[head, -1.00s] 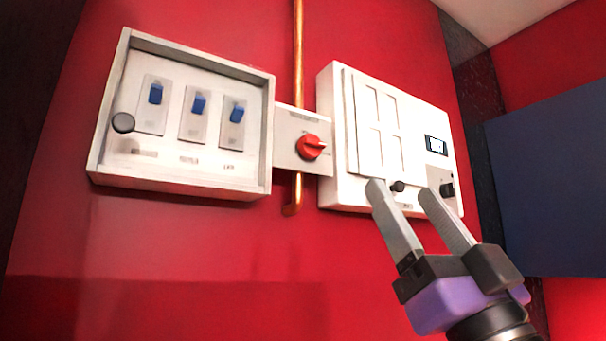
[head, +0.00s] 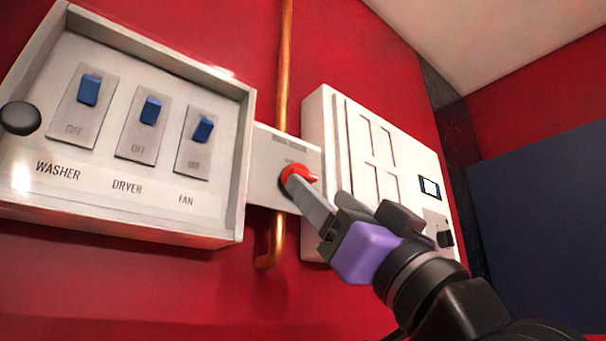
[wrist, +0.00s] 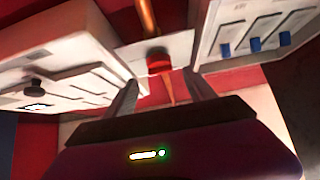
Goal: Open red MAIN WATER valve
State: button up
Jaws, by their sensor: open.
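The red valve knob (head: 299,177) sits on a small pale plate (head: 270,190) between two white boxes, in front of a copper pipe. In the head view my gripper (head: 318,195) is at the knob, and one finger covers its lower part. In the wrist view the red knob (wrist: 159,62) shows ahead, between and beyond the two fingers of my open gripper (wrist: 160,85). Nothing is held. I cannot tell whether a finger touches the knob. The knob's pointer and most of the plate's lettering are hidden or too small to read.
Left is a white switch box (head: 245,150) with blue switches labelled WASHER, DRYER and FAN and a dark round knob (head: 20,118). Right is a white panel (head: 318,120) with a small display (head: 429,187) and a black knob (head: 445,239). The copper pipe (head: 285,60) runs vertically behind the plate.

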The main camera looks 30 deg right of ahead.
aim_at(306, 178)
jog(key=p+x, duration=0.2)
jog(key=x, duration=0.4)
jog(key=shift+r, duration=0.15)
jog(key=c, duration=1.3)
